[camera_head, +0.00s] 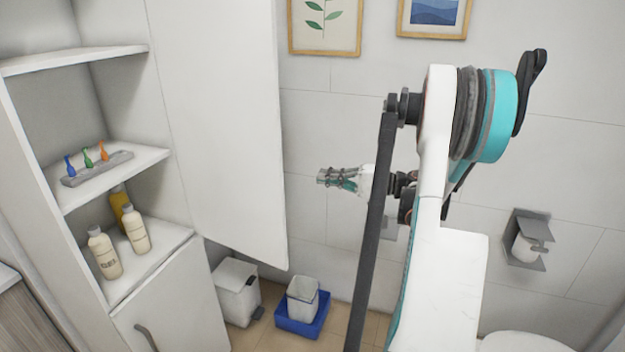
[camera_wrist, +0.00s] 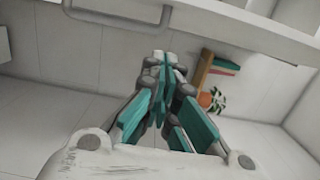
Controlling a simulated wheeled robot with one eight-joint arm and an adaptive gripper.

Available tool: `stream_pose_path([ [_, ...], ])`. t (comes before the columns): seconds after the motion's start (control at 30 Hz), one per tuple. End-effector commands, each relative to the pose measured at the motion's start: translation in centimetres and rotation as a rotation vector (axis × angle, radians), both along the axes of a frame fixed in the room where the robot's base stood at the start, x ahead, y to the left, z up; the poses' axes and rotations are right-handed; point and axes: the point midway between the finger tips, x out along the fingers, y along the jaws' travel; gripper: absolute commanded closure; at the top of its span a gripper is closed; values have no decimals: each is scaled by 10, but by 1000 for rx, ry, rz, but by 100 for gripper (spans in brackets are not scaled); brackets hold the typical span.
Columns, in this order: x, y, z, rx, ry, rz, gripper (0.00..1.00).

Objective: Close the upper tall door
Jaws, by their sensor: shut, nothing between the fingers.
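The upper tall door (camera_head: 222,110) is a white panel hinged on the right side of the tall cabinet (camera_head: 172,120). It stands wide open in the head view, swung out to the right, and the shelves behind it are exposed. My gripper (camera_head: 322,177) is to the right of the door's free edge in the picture, pointing left, and looks apart from it. Its fingers are together and empty, which the wrist view also shows (camera_wrist: 162,75). I cannot tell for sure whether the door shows in the wrist view.
Shelves hold bottles (camera_head: 106,252) and a small rack (camera_head: 98,168) with colored items. A closed lower door (camera_head: 180,300) is below. A white pedal bin (camera_head: 237,290) and a blue tray (camera_head: 303,318) with a small bin (camera_head: 302,298) stand on the floor. A paper holder (camera_head: 527,240) is on the wall.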

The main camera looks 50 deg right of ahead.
Motion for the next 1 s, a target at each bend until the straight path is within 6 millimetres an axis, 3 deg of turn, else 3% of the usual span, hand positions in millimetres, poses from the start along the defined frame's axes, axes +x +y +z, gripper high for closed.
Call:
stream_pose_path([
  [0.43,76,44,-2,-1,2,3,100],
  [0.7,63,74,-1,-1,2,0,100],
  [1.0,62,79,0,-1,2,-1,100],
])
